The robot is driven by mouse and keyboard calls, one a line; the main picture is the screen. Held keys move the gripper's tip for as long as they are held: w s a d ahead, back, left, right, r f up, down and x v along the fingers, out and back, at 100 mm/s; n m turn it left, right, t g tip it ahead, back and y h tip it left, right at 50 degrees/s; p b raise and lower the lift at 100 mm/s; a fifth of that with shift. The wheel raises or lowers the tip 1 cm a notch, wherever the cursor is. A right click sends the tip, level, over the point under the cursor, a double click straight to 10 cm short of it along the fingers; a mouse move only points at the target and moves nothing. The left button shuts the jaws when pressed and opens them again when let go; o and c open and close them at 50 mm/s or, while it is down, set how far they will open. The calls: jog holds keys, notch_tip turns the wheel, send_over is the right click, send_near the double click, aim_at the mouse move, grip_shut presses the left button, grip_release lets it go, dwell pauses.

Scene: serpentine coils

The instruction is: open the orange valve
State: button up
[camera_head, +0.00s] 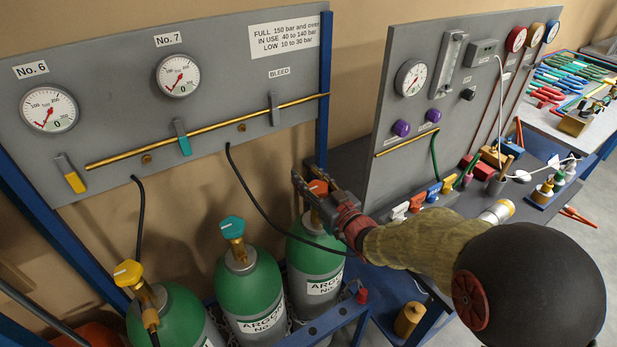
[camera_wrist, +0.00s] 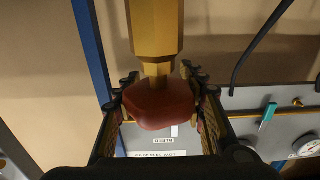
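The orange valve (camera_head: 318,187) is a knob on top of the right-hand green argon cylinder (camera_head: 313,268) in the head view, partly hidden by my gripper. In the wrist view the orange-red knob (camera_wrist: 160,104) hangs below a brass stem, as that view is upside down. My gripper (camera_head: 318,190) is at the knob, with one finger on each side of it; the wrist view also shows my gripper (camera_wrist: 160,90) around the knob. The fingers are spread about as wide as the knob. Whether both pads touch it, I cannot tell.
A green cylinder with a teal valve (camera_head: 232,226) and one with a yellow valve (camera_head: 128,272) stand to the left. The gauge panel (camera_head: 110,95) is behind, with a black hose (camera_head: 262,212) running down close to my gripper. A second panel (camera_head: 385,160) stands right.

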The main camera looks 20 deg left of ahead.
jog(key=c, duration=0.6)
jog(key=shift+c, duration=0.7)
jog(key=shift+s+a+n+g+y+p, duration=0.1)
jog(key=shift+s+n+g+y+p, duration=0.3)
jog(key=shift+s+n+g+p, duration=1.55)
jog(key=shift+w+a+n+g+y+p, duration=0.1)
jog(key=shift+w+n+g+y+p, duration=0.55)
jog(key=shift+n+g, duration=2.85)
jog(key=shift+s+a+n+g+y+p, duration=0.15)
jog(key=shift+s+n+g+p, duration=1.25)
jog(key=shift+g, duration=2.85)
jog(key=shift+w+p, duration=0.3)
jog(key=o, duration=1.4)
